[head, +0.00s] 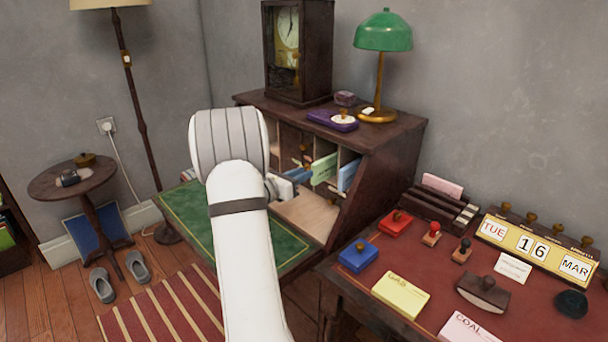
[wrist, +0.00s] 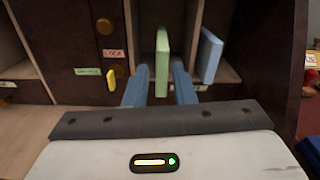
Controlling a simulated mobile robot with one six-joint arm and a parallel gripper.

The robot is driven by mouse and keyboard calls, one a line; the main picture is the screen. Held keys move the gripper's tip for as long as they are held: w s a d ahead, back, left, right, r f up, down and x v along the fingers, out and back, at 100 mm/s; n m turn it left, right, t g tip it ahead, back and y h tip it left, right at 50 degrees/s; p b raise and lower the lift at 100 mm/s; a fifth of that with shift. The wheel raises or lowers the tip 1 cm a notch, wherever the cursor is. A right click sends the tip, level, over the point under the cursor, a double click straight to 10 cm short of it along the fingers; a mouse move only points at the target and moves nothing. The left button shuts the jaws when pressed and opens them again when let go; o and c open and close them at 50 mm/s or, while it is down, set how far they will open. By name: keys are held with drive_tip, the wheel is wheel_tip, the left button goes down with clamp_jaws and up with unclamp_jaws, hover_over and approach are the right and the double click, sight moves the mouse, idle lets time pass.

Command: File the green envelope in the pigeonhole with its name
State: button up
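The green envelope (wrist: 162,62) stands upright on its edge in a pigeonhole of the desk, its near edge facing the wrist camera. It also shows in the head view (head: 324,169). My gripper (wrist: 160,88) is open in front of the pigeonhole, one blue finger on each side of the envelope's near end. A gap shows between the left finger and the envelope; the right finger is closer to it, and I cannot tell if they touch. The label of this pigeonhole is not visible.
A blue envelope (wrist: 210,55) leans in the compartment to the right. A small door with a LOCK label (wrist: 113,53) and a knob is to the left. The desk's green writing surface (head: 190,212) is mostly clear. A red-topped table (head: 430,265) holds stamps and cards.

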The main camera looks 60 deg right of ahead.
drive_tip(key=a+n+p, duration=0.2)
drive_tip(key=w+a+n+p, duration=0.1)
drive_tip(key=a+n+p, duration=0.1)
drive_tip(key=n, duration=0.1)
drive_tip(key=w+a+f+n+p, duration=0.1)
drive_tip(key=a+n+p, duration=0.1)
drive_tip(key=n, duration=0.1)
drive_tip(key=shift+w, duration=0.2)
drive_tip(key=c, duration=0.5)
drive_tip(key=a+n+p, duration=0.1)
drive_tip(key=a+n, duration=0.1)
drive_tip(key=a+f+n+p, duration=0.1)
drive_tip(key=a+n, duration=0.1)
drive_tip(key=n, duration=0.1)
drive_tip(key=a+n+p, duration=0.2)
drive_tip(key=n, duration=0.1)
drive_tip(key=shift+w+f, duration=0.15)
drive_tip(key=shift+w, duration=0.05)
clamp_jaws()
drive_tip(key=x, duration=1.3)
drive_tip(key=shift+d+n+p, duration=0.4)
drive_tip(key=shift+p, duration=0.05)
